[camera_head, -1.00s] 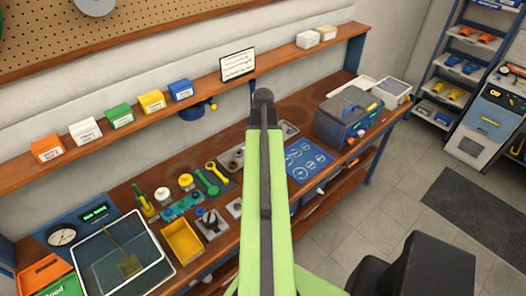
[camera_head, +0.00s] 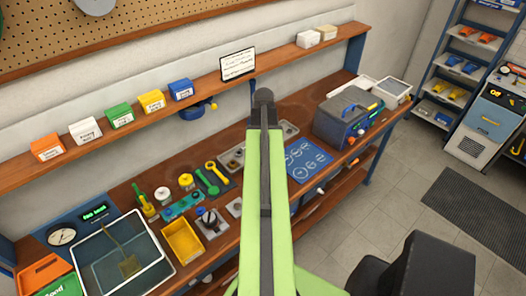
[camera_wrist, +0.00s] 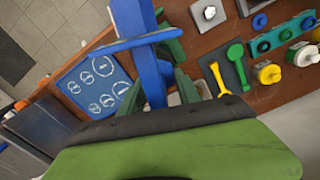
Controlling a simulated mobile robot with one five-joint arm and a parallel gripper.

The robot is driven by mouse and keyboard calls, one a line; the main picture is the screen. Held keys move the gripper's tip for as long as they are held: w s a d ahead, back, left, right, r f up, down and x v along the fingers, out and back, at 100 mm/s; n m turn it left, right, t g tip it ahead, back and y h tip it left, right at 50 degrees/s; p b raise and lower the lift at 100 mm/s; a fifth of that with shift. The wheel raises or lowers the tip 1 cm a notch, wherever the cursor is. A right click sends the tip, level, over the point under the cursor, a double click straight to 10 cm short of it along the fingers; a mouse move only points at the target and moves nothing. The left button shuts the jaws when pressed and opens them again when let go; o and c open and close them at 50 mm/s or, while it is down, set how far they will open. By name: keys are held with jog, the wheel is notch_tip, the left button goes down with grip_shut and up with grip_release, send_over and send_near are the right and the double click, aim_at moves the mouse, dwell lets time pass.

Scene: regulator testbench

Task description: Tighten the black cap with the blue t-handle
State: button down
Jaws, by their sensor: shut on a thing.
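A blue t-handle (camera_wrist: 152,72) stands out in the wrist view, with a long bar across its shaft. The dark green fingers of my gripper (camera_wrist: 165,60) are shut around it, above the bench. In the head view my own arm hides the gripper and the handle. A black cap (camera_head: 209,217) appears to sit on a small grey block (camera_head: 213,229) on the bench, left of my arm and beside the yellow bin. I cannot make out the cap in the wrist view.
The wooden bench holds a yellow bin (camera_head: 183,241), a green wrench (camera_head: 207,181), a yellow wrench (camera_head: 216,172) and a teal rack (camera_head: 182,207). A blue marked mat (camera_head: 307,160) and a grey toolbox (camera_head: 346,117) lie right of my arm. A shelf (camera_head: 100,133) runs above the back.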

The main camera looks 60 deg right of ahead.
jog(key=shift+f+b, duration=0.75)
jog(key=shift+f, duration=0.05)
dwell(1.1)
dwell(0.3)
jog(key=shift+m, duration=0.8)
jog(key=shift+m, duration=0.8)
jog(key=shift+s+m, duration=0.1)
jog(key=shift+m, duration=0.7)
